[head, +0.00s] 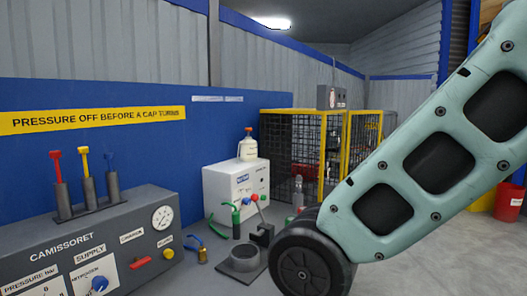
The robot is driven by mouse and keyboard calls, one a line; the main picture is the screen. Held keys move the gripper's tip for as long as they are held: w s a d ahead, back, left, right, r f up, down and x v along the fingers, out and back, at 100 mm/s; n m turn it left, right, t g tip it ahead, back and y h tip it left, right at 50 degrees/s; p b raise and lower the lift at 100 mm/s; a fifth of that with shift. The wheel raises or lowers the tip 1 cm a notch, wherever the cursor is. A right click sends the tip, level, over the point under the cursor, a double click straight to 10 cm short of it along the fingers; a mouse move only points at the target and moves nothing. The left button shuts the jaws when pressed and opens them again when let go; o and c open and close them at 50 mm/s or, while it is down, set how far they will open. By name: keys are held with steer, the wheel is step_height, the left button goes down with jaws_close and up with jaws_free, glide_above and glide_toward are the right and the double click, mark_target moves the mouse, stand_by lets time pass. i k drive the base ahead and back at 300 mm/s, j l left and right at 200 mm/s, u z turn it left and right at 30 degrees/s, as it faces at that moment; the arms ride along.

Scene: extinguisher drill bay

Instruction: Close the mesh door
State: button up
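A yellow-framed cage with dark wire mesh (285,140) stands beyond the bench, near the middle of the head view. A yellow-edged mesh panel (364,132) forms its right side, and my arm hides that panel's lower part. I cannot tell for sure which panel is the door, or how far it stands open. A red thing (305,170) shows behind the mesh. My pale green arm crosses the right half of the picture, with a black round joint at its lower end. My gripper is not in view.
A grey pressure console (100,245) fills the lower left. A white cabinet (222,192) with a white bottle (247,146) stands nearer than the cage. A grey ring-shaped holder (244,258) and small tools lie between. A red bucket (508,202) stands at the right on open floor.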

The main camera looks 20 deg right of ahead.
mark_target(350, 113)
steer(key=z, duration=0.7)
steer(key=i+l+z, duration=0.75)
steer(key=i+z, duration=0.15)
steer(key=i, duration=0.15)
steer(key=i+l+z, duration=0.1)
steer(key=i+z, duration=0.3)
steer(key=i, duration=1.45)
steer(key=i+l+u, duration=0.1)
steer(key=i+u, duration=0.3)
steer(key=i+l+u, duration=0.2)
steer(key=i+u, duration=0.2)
steer(key=i+l+u, duration=0.75)
steer(key=i+l, duration=0.05)
steer(key=l, duration=0.05)
